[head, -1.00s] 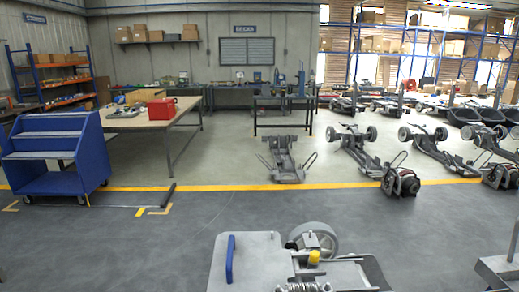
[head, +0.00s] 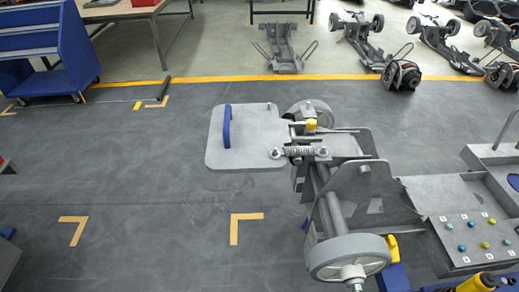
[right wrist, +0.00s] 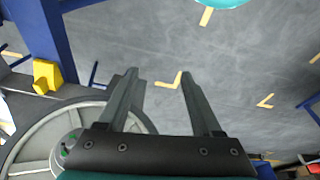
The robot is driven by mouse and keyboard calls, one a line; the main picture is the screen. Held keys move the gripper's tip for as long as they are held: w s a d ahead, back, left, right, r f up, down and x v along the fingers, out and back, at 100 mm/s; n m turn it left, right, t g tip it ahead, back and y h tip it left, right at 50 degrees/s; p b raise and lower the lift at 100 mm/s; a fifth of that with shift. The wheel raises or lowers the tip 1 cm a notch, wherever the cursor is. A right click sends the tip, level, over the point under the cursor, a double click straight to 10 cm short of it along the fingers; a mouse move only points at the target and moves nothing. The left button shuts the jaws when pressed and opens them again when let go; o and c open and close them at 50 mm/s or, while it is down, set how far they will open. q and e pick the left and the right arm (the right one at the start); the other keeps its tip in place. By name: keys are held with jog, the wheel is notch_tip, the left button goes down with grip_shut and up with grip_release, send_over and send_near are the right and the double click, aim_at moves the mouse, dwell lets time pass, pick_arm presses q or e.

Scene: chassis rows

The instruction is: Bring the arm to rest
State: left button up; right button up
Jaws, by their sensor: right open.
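My right gripper (right wrist: 159,75) shows in the right wrist view with its two dark fingers apart and nothing between them. Dark floor with tan corner marks lies beyond the fingertips. A large grey wheel (right wrist: 32,150) is at the lower left of that view, partly hidden behind the left finger and the gripper body. In the head view neither of my grippers can be made out. My left gripper shows in no view.
In the head view a grey chassis with a wheel (head: 347,252) and a flat plate (head: 255,150) with a blue handle (head: 227,126) stands centre right. A button panel (head: 472,238) is right of it. A blue cart (head: 75,65) is upper left. Floor at left is mostly clear.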

jog(key=s+d+f+b, duration=0.1)
jog(key=s+f+b, duration=0.1)
jog(key=s+f, duration=0.4)
jog(key=s+d+f+g+b, duration=0.1)
jog(key=s+f+b, duration=0.2)
jog(key=f, duration=1)
jog(key=s+d+f+b, duration=0.1)
jog(key=s+f+b, duration=0.1)
jog(key=s+f, duration=0.6)
jog(key=shift+s+f+g+b, duration=0.3)
jog(key=shift+f+g+b, duration=0.1)
jog(key=shift+f, duration=0.3)
